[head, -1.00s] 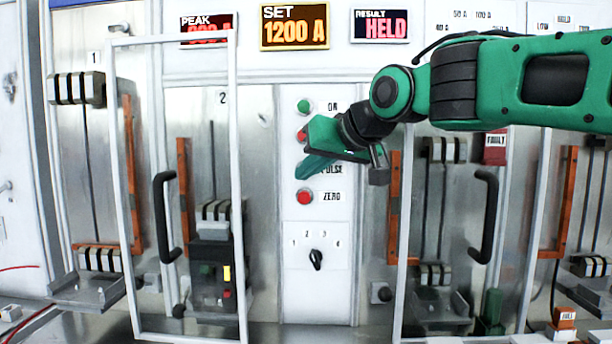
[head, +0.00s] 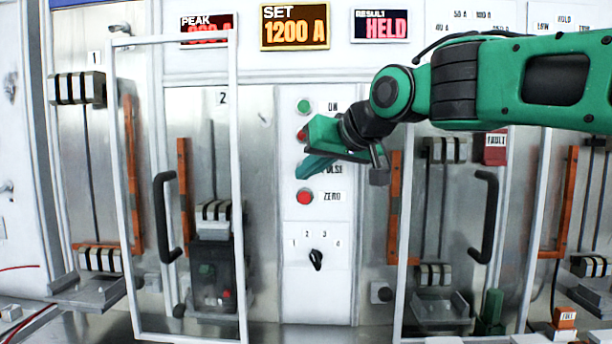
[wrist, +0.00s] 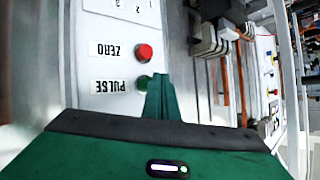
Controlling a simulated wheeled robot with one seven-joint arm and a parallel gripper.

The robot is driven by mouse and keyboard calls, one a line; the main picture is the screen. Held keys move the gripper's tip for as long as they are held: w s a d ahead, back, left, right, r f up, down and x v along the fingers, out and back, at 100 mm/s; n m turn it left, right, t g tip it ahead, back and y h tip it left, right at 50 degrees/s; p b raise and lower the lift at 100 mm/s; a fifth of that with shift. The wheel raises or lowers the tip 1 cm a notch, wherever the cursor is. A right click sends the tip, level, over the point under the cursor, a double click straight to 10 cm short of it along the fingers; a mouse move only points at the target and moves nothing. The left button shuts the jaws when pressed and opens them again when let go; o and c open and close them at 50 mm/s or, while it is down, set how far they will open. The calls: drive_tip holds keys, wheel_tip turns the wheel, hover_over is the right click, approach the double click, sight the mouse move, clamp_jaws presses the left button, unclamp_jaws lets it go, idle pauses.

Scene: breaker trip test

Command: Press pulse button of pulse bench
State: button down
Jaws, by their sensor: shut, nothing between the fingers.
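The pulse button (wrist: 144,83) is green and sits beside the PULSE label on the white control panel in the wrist view, seen upside down. In the head view my gripper hides it, and only part of the PULSE label shows. My gripper (head: 308,174) is shut and empty in front of the panel. In the wrist view its closed fingertips (wrist: 160,84) are right beside the pulse button and overlap its edge; I cannot tell whether they touch it.
A red ZERO button (head: 305,197) and a rotary knob (head: 316,259) are below. The ON button (head: 304,106) and a red button (head: 302,135) are above. Open framed doors with black handles (head: 166,217) flank the panel. The result display (head: 381,26) reads HELD.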

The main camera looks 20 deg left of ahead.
drive_tip(key=shift+w+a+r, duration=0.1)
drive_tip(key=shift+w, duration=0.2)
drive_tip(key=shift+w+a, duration=0.1)
drive_tip(key=shift+w, duration=0.4)
idle(0.9)
drive_tip(key=shift+s, duration=0.15)
drive_tip(key=shift+s+d, duration=0.2)
drive_tip(key=shift+s, duration=0.55)
drive_tip(key=s, duration=0.2)
drive_tip(key=s+d, duration=0.1)
drive_tip(key=s, duration=0.2)
drive_tip(key=shift+d, duration=0.1)
idle(0.4)
idle(0.5)
